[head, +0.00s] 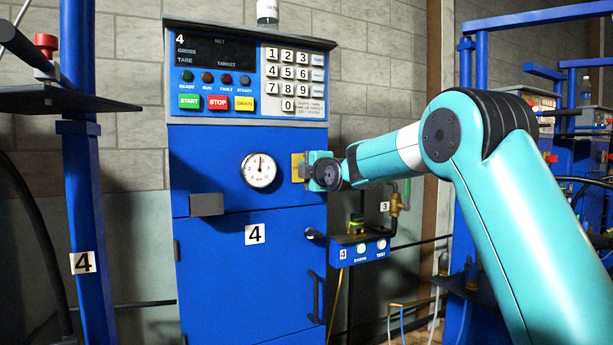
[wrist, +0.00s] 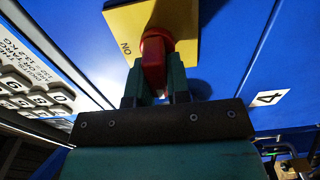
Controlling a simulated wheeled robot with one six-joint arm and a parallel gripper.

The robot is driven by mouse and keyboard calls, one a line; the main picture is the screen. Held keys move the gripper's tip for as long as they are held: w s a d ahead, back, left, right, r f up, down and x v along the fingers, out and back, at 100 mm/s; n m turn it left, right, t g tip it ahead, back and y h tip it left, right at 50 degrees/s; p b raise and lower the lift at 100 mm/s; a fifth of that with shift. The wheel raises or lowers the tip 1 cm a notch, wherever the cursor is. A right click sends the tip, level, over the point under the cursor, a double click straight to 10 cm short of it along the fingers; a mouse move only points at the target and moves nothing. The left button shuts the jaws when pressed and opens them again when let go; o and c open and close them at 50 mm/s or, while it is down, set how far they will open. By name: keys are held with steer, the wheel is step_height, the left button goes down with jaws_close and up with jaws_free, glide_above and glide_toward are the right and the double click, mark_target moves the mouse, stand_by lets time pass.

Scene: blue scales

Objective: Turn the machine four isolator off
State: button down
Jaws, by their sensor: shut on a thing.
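The machine four isolator is a yellow plate (head: 297,167) on the blue cabinet front, right of the round dial, in the head view. In the wrist view its yellow plate (wrist: 180,18) carries a red knob (wrist: 154,55) and the word ON at its lower left. My gripper (wrist: 154,86) is shut on the red knob, one dark finger on each side. In the head view my gripper (head: 309,170) reaches the plate from the right and hides the knob. The OFF mark cannot be seen.
The machine four cabinet (head: 240,285) has a keypad (head: 295,75), coloured buttons, a dial (head: 259,170) and a door handle (head: 315,297). A small blue box (head: 361,251) with buttons and piping stands at right, below my arm. A blue post (head: 82,200) stands at left.

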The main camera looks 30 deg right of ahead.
stand_by(0.3)
steer(key=c, duration=1.1)
jaws_free()
steer(key=s+b, duration=0.3)
steer(key=s, duration=1.4)
steer(key=shift+s, duration=0.2)
steer(key=shift+a+f, duration=0.1)
